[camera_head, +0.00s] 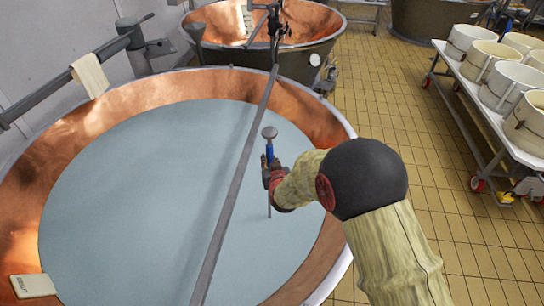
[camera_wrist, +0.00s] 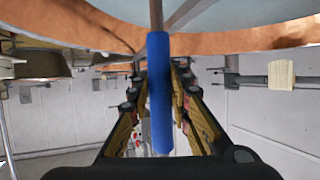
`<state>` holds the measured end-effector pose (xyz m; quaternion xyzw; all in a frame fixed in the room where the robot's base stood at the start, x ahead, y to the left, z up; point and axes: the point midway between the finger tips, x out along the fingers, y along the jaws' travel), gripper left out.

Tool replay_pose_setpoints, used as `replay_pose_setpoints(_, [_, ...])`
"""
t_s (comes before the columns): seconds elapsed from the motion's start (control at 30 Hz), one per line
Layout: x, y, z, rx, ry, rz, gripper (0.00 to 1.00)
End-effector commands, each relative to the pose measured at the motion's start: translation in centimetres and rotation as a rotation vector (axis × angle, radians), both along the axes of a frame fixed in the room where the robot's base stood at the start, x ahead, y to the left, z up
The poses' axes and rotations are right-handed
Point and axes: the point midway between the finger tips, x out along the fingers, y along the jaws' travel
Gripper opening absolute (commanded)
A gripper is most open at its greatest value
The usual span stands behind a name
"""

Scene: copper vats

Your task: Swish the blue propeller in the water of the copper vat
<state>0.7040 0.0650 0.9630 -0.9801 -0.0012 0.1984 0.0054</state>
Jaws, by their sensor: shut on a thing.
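The blue propeller (camera_head: 270,153) is a tool with a blue grip, a grey rounded end at the top and a thin grey rod pointing down. My gripper (camera_head: 267,172) is shut on its blue grip, over the right part of the large copper vat (camera_head: 340,118). The wrist view shows the blue grip (camera_wrist: 159,105) between the fingers. Pale blue-grey water (camera_head: 130,190) fills the vat. The rod's lower end shows against the water; I cannot tell whether it touches the surface.
A grey bar (camera_head: 237,180) crosses the vat, just left of my gripper. A cloth (camera_head: 90,75) hangs on a pipe at the left. A second copper vat (camera_head: 320,25) stands behind. A cart (camera_head: 462,88) with white tubs is at the right.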

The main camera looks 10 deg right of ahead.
Motion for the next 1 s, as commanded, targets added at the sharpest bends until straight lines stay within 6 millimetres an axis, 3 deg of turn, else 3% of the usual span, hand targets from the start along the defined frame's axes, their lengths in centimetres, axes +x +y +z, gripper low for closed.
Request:
replay_pose_setpoints(0.37, [0.2,0.0,0.2,0.000,-0.005,0.000,0.00])
replay_pose_setpoints(1.0, [6.2,-3.7,0.0,0.000,-0.005,-0.001,0.00])
